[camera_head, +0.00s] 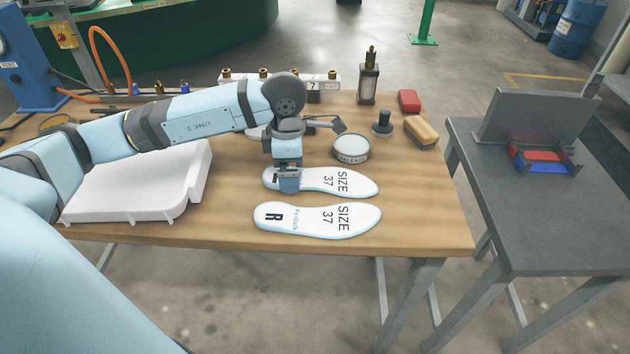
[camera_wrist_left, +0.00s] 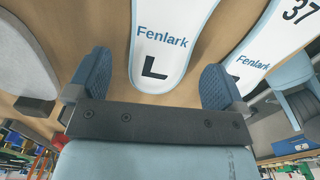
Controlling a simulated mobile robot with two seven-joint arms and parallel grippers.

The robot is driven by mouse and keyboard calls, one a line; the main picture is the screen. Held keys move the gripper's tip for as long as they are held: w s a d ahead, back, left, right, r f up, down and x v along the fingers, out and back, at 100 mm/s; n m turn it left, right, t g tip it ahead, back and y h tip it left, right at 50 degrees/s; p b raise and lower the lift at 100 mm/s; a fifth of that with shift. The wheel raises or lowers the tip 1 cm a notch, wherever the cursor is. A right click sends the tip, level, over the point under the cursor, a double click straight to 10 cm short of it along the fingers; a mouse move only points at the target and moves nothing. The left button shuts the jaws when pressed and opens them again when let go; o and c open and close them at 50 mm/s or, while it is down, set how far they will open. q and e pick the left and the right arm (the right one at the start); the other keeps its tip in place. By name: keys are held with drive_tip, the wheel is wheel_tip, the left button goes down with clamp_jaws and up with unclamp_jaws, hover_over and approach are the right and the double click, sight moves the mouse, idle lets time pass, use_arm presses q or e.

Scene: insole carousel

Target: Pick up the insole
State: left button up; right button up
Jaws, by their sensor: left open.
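Two white insoles printed "SIZE 37" lie flat on the wooden table. The far insole (camera_head: 325,181) has its heel partly hidden behind my left gripper (camera_head: 289,187). In the left wrist view this insole (camera_wrist_left: 170,25) carries an "L" and "Fenlark" and runs between the two blue fingers of my left gripper (camera_wrist_left: 155,85), which stand open with a gap on both sides of the heel. The near insole (camera_head: 315,220) is marked "R" and lies just in front; it also shows in the left wrist view (camera_wrist_left: 258,45), beyond the right finger. My right gripper is not in view.
A white tray (camera_head: 130,205) stands left on the table (camera_head: 420,225). A round tin (camera_head: 351,148), a black knobbed piece (camera_head: 382,124), a tan block (camera_head: 421,130) and a red block (camera_head: 409,101) sit behind and right. A grey side table (camera_head: 535,230) stands to the right.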

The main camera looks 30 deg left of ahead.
use_arm(q)
drive_tip(key=shift+f, duration=0.85)
drive_tip(key=c, duration=1)
drive_tip(key=shift+r, duration=0.1)
